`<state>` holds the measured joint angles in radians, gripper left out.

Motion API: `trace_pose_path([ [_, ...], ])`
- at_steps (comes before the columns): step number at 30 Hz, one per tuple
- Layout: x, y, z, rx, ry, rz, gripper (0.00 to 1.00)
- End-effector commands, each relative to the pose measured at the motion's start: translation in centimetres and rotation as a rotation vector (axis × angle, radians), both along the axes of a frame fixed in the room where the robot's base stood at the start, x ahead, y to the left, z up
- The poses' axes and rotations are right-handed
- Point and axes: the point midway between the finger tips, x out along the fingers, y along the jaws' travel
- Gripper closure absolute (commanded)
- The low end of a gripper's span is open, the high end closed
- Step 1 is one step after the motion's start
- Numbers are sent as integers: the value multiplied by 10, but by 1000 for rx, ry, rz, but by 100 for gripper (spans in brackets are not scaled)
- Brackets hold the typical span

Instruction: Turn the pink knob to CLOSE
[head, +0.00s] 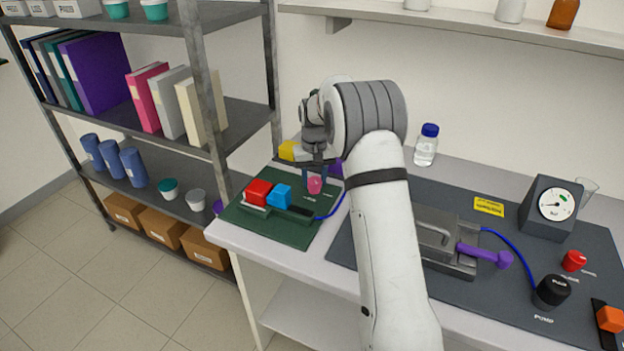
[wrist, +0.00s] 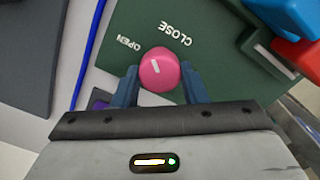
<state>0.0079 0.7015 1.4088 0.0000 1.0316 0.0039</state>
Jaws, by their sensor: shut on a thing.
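The pink knob (wrist: 160,70) sits on a dark green panel (wrist: 215,60) beside the printed words OPEN (wrist: 122,43) and CLOSE (wrist: 175,33), which appear upside down in the wrist view. A short white mark on the knob slants toward the upper left; I cannot tell exactly which word it lines up with. My gripper (wrist: 160,82) has one blue finger on each side of the knob and is shut on it. In the head view the knob (head: 315,185) shows under my gripper (head: 314,173), at the back of the green panel (head: 275,232).
Red (head: 258,191) and blue (head: 280,195) blocks stand on the panel close to the knob. A blue tube (head: 334,208) runs from the panel's right side. A shelf rack (head: 205,90) stands left. A blue-capped bottle (head: 425,148) and gauge (head: 553,205) stand right.

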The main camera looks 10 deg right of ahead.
Motion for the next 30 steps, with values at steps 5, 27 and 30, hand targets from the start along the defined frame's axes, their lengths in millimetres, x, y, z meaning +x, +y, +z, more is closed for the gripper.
trace_pose_path([
  [5, 1, 0, 1, 0, -4, -168, 84],
  [27, 1, 0, 1, 2, -3, -761, 84],
  [30, 1, 0, 1, 1, -4, -800, 84],
])
